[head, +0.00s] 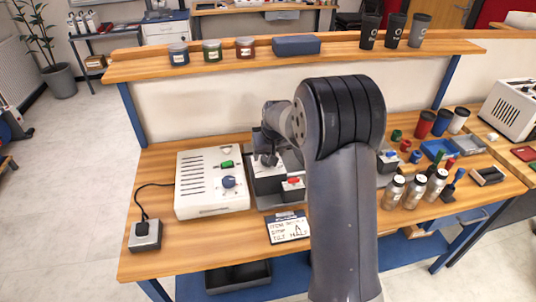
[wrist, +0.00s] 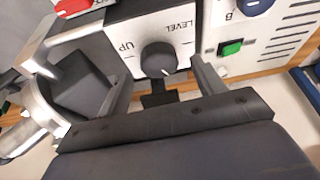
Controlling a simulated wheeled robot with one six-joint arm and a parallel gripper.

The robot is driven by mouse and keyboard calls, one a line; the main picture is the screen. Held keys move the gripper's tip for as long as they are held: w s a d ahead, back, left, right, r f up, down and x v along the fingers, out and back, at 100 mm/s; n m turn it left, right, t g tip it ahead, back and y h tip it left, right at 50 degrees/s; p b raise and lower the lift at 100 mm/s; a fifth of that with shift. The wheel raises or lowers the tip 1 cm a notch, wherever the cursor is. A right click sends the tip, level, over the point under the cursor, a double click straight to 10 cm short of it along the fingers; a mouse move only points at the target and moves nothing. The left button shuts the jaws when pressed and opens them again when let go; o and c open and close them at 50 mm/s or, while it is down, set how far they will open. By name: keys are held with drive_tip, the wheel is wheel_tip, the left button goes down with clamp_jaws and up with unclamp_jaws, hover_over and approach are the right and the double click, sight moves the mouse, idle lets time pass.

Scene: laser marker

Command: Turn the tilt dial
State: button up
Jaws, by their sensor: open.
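The tilt dial (wrist: 158,59) is a dark round knob with a pale pointer line on a white panel marked UP and LEVEL. The pointer lies between the two words, toward the panel's lower edge in the wrist view. My gripper (wrist: 162,70) is open, one finger on each side of the dial in that view. I see no finger closed on the knob, and cannot tell how deep the fingertips reach. In the head view my gripper (head: 266,158) is over the marker machine (head: 268,198), and the dial is hidden there.
A white control box (head: 212,200) with a blue knob (head: 228,182) and green button (head: 227,164) stands left of the machine. A red switch (head: 293,181) is on the machine's front. A lettered sign (head: 288,228) lies before it.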

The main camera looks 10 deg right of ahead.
drive_tip(key=shift+x, duration=1.1)
drive_tip(key=shift+c, duration=0.5)
drive_tip(key=c, duration=0.9)
